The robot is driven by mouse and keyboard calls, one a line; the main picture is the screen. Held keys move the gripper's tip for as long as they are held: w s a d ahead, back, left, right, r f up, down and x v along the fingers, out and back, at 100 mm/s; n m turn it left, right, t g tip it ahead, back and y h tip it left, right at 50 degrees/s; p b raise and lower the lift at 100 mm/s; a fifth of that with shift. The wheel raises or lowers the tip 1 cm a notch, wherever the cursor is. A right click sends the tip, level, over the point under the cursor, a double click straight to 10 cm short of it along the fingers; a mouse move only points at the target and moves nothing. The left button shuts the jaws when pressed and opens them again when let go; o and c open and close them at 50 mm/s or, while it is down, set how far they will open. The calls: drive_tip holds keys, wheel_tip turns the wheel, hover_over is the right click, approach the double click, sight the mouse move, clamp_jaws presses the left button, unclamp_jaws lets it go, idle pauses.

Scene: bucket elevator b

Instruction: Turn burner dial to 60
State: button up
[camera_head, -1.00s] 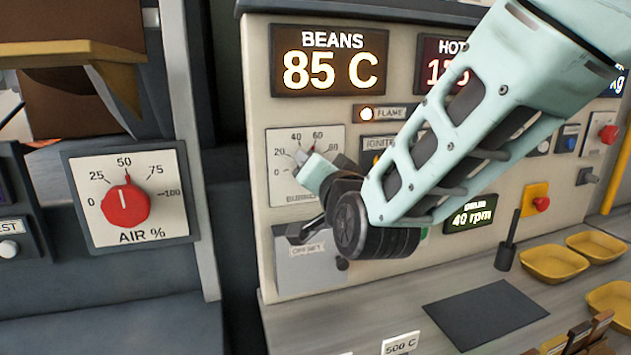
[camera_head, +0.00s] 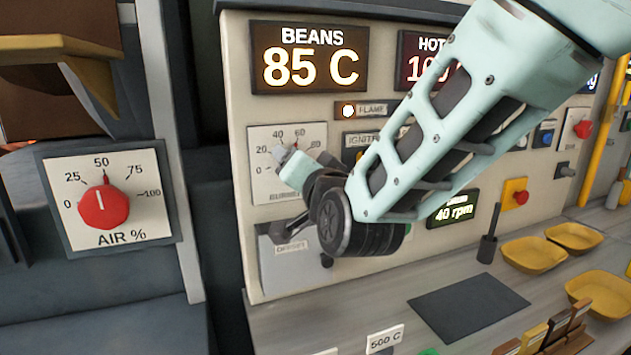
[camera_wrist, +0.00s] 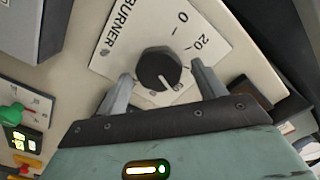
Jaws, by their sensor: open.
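The burner dial (camera_wrist: 158,68) is a dark round knob with a white pointer line on a white scale plate (camera_wrist: 135,35) marked BURNER. The pointer faces down and right in the wrist view, near a partly hidden number. The 0 and 20 marks show clear. My gripper (camera_wrist: 161,72) is open, with one finger on each side of the knob; I cannot tell whether they touch it. In the head view, my gripper (camera_head: 288,158) is in front of the burner plate (camera_head: 260,180) and hides the knob. Marks 20, 40 and 60 show there.
The AIR % dial (camera_head: 103,207) is at the left, pointing near 50. The BEANS display (camera_head: 310,58) reads 85 C. The HOT display (camera_head: 418,72) is partly covered by my arm. Yellow bowls (camera_head: 533,255) and a dark mat (camera_head: 468,308) lie on the counter below.

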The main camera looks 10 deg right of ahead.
drive_tip(key=s+d+b, duration=0.3)
drive_tip(key=s+b, duration=0.4)
drive_tip(key=s, duration=0.9)
drive_tip(key=shift+s+d+b, duration=0.15)
drive_tip(key=shift+s+b, duration=0.15)
drive_tip(key=shift+b, duration=0.05)
